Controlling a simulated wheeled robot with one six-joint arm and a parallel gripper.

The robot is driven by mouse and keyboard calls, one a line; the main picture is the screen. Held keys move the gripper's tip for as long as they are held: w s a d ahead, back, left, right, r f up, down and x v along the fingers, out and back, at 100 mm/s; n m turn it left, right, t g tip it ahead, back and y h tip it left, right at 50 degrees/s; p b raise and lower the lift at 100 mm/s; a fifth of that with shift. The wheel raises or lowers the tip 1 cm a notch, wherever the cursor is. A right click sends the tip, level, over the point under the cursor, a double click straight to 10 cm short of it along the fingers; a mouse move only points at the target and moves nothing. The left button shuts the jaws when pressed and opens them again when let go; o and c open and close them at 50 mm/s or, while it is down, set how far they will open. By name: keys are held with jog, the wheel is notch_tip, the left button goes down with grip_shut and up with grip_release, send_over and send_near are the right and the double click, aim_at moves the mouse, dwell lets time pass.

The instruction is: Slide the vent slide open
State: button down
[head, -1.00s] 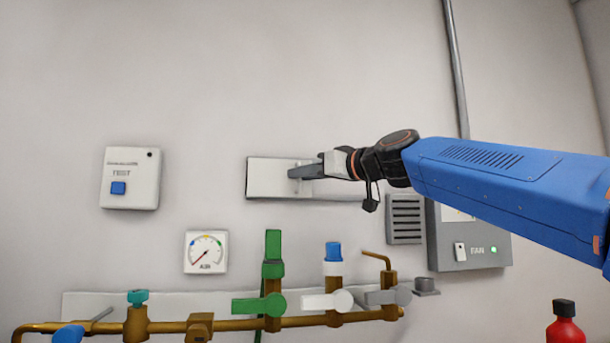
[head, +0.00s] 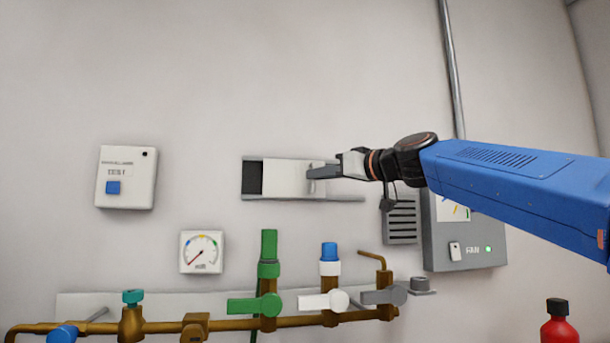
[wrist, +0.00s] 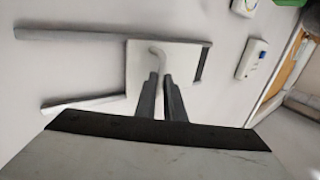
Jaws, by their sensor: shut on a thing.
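The vent slide (head: 287,178) is a pale flat plate on the wall, running between two rails. A dark opening (head: 252,177) shows at its left, so it stands partly open. My gripper (head: 312,172) is shut on the slide's handle near the plate's right end. In the wrist view the slide (wrist: 180,62) lies ahead, and my two fingers (wrist: 160,85) close around its small bent handle (wrist: 156,56). The fingers hide part of the handle.
A white TEST box (head: 126,178) with a blue button and a gauge (head: 202,252) are on the wall at left. Brass pipes with valves (head: 268,307) run below. A grille (head: 400,220) and a grey FAN box (head: 465,235) are at right. The lower rail (head: 345,198) extends right of the slide.

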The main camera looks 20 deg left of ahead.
jog(key=w+d, duration=0.5)
jog(key=d, duration=0.4)
jog(key=shift+w, duration=0.3)
jog(key=c, duration=1.8)
grip_release()
jog(key=shift+d, duration=0.1)
jog(key=shift+c, duration=0.2)
jog(key=v, duration=1.7)
jog(key=shift+d, duration=0.2)
jog(key=shift+s, duration=0.1)
